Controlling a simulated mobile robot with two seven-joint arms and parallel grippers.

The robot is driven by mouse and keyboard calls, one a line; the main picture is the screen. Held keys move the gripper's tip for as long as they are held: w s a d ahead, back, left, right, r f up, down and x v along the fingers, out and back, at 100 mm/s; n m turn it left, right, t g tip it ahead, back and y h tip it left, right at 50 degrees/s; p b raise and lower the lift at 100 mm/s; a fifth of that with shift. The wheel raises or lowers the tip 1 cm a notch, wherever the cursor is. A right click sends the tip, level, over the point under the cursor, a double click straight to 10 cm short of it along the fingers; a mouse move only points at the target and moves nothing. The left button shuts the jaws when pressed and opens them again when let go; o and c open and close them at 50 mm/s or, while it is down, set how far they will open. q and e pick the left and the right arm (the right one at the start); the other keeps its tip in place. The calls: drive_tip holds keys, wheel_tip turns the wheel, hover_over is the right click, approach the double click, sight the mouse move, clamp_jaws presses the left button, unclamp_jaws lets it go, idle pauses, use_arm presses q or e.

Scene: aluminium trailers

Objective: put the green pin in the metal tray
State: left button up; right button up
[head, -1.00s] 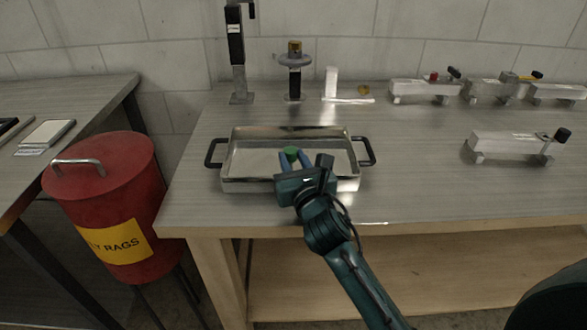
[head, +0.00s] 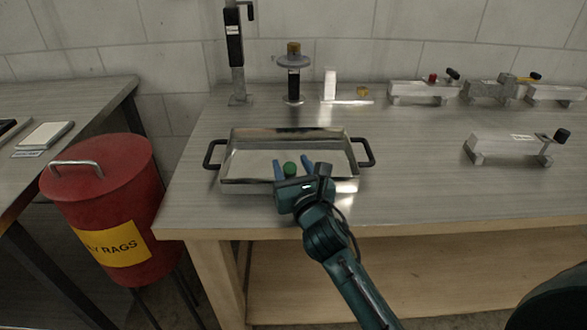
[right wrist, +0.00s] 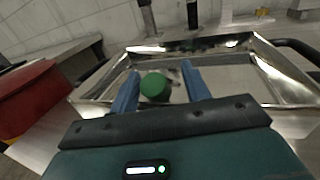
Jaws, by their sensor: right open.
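The metal tray (head: 246,160) is shiny, with two black side handles, and sits near the front of the workbench. It also shows in the right wrist view (right wrist: 277,76). The green pin (head: 291,169) shows as a green round end between the fingers of my right gripper (head: 292,165), within the tray's outline. My right gripper is open. The pin's lower part is hidden, and I cannot tell whether it touches the tray floor. My left gripper is not in view.
A red rag bin (head: 107,205) stands left of the workbench (head: 420,190). Stands and a white block line the bench's back. Aluminium trailer-like pieces (head: 510,145) sit at the right.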

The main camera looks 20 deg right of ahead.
drive_tip(key=shift+r, duration=0.2)
drive_tip(key=s, duration=1.2)
drive_tip(key=shift+a, duration=0.1)
